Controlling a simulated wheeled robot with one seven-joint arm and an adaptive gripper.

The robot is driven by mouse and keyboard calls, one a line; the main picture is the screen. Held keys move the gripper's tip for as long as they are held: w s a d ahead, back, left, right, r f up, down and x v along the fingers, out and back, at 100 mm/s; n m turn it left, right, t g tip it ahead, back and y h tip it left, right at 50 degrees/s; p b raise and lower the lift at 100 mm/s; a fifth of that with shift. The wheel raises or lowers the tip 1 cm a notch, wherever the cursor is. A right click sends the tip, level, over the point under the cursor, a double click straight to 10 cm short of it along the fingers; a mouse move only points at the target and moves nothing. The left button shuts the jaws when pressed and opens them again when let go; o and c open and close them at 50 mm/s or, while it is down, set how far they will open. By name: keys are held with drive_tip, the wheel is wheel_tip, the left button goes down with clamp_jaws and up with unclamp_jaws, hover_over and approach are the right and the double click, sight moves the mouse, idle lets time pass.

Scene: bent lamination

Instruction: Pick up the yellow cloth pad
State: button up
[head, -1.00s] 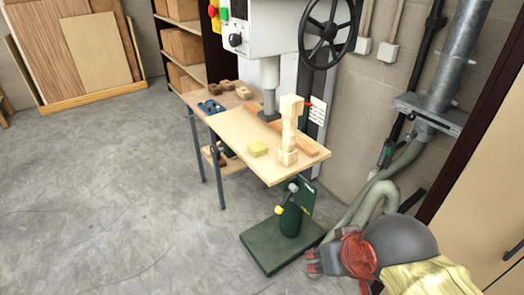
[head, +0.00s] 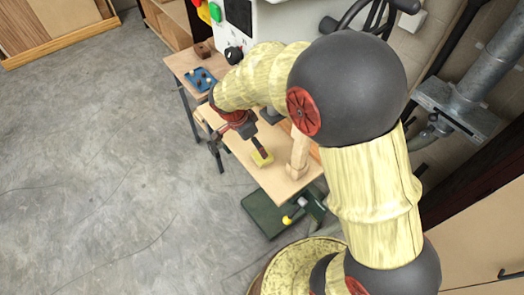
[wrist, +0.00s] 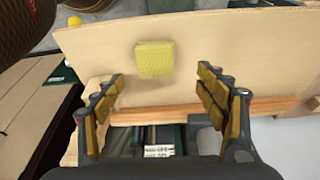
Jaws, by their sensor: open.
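The yellow cloth pad (head: 262,158) lies on the pale wooden table (head: 283,187) of the drill press. In the wrist view the pad (wrist: 155,58) is a small yellow block shape, flat on the board. My gripper (wrist: 160,78) is open and empty. Its two fingers stand to the left and right of the pad in that view, with the pad ahead of the fingertips and apart from them. In the head view my gripper (head: 240,157) is over the table close to the pad, and one dark finger partly covers it.
A turned wooden piece (head: 299,152) stands upright on the table just right of the pad. A wooden strip (wrist: 180,109) crosses the board in the wrist view. A blue tool (head: 201,79) and a wood block (head: 203,49) are at the back. Open floor is on the left.

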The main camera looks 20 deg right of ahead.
drive_tip(key=x, duration=0.7)
drive_tip(key=shift+s+d+f, duration=0.2)
drive_tip(key=shift+s+f, duration=0.05)
drive_tip(key=c, duration=1.1)
drive_tip(key=shift+c, duration=0.3)
